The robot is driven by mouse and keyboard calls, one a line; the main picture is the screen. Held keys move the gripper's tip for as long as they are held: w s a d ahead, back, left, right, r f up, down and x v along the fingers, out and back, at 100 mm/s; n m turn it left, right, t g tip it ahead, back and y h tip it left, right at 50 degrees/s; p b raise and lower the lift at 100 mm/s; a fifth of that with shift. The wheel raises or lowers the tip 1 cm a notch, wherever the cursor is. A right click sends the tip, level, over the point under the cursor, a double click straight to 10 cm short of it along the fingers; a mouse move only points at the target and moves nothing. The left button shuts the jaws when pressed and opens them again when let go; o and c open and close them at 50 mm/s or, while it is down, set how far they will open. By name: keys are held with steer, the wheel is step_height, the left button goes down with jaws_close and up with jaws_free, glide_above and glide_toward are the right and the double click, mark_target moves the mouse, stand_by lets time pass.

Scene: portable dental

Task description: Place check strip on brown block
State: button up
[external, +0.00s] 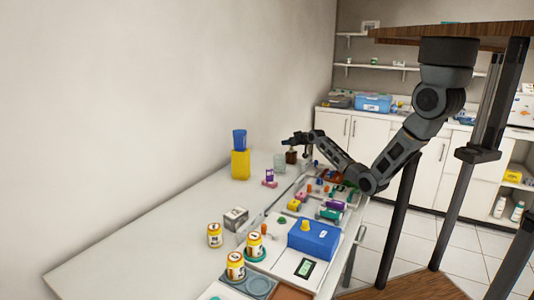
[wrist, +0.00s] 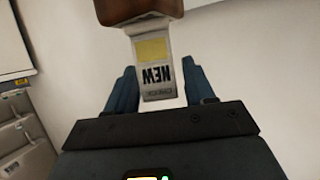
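A brown block (wrist: 138,9) shows at the top edge of the wrist view, at the strip's far end. I cannot tell whether they touch. In the external view my gripper (external: 296,140) is over the far end of the table, just above a small dark brown block (external: 291,157). The strip is too small to make out clearly there.
A yellow box with a blue container (external: 240,160) stands left of my gripper, near a clear glass (external: 279,162) and a purple-and-pink item (external: 269,178). Several coloured parts and a blue box (external: 314,238) crowd the table's right side.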

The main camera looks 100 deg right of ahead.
steer(key=shift+o, duration=0.5)
steer(key=shift+r, duration=0.2)
steer(key=v, duration=1.2)
steer(key=shift+f, duration=0.1)
